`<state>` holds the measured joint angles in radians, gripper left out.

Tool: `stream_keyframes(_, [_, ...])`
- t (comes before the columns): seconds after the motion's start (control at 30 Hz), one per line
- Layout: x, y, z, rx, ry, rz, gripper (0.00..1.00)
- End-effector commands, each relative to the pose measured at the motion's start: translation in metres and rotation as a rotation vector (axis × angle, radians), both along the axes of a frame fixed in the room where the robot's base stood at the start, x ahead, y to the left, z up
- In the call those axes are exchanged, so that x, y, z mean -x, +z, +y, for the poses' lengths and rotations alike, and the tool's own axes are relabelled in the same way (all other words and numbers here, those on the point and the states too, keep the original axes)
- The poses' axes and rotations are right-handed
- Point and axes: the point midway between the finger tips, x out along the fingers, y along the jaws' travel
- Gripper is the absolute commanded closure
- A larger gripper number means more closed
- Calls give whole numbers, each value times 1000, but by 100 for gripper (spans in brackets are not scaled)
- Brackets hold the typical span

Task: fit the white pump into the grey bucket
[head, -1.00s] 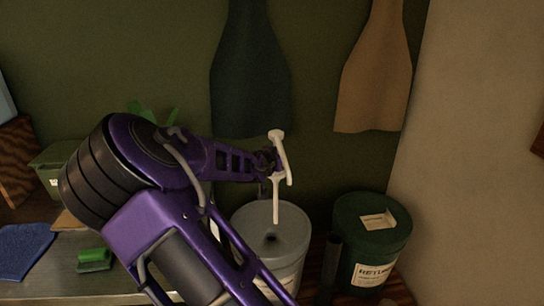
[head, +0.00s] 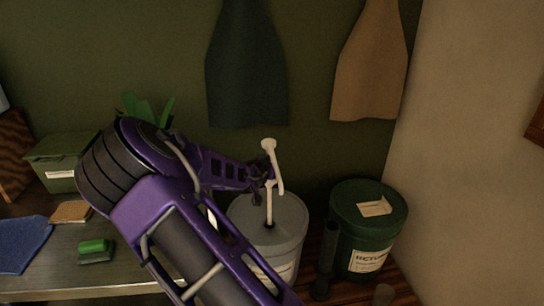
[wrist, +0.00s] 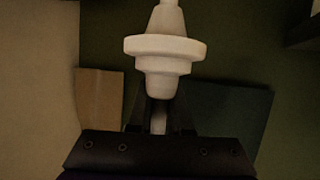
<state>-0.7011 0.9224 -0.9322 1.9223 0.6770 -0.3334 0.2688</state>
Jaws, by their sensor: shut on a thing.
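The white pump (head: 269,186) is upright above the grey bucket (head: 282,235) in the head view. Its thin tube reaches down to the dark hole in the bucket's lid, and its lower end seems to be at or in the hole. My gripper (head: 264,182) is shut on the pump's upper part, above the bucket. In the wrist view the pump's white collar (wrist: 165,47) fills the top middle, with my gripper (wrist: 158,112) below it. My arm hides the bucket's left side.
A dark green bucket (head: 352,250) with a label stands close on the right. A metal bench at left holds a green bin (head: 58,165), a green brush (head: 95,248) and a blue cloth (head: 22,243). Two aprons hang on the wall behind.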

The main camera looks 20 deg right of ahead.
Motion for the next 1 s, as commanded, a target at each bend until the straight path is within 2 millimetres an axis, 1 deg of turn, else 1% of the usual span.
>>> stream_keyframes(0.37, [0,-39,0,1,0,0,100])
stream_keyframes(0.4, [0,-45,0,1,0,0,100])
stream_keyframes(1.0, [0,-106,0,0,1,-2,100])
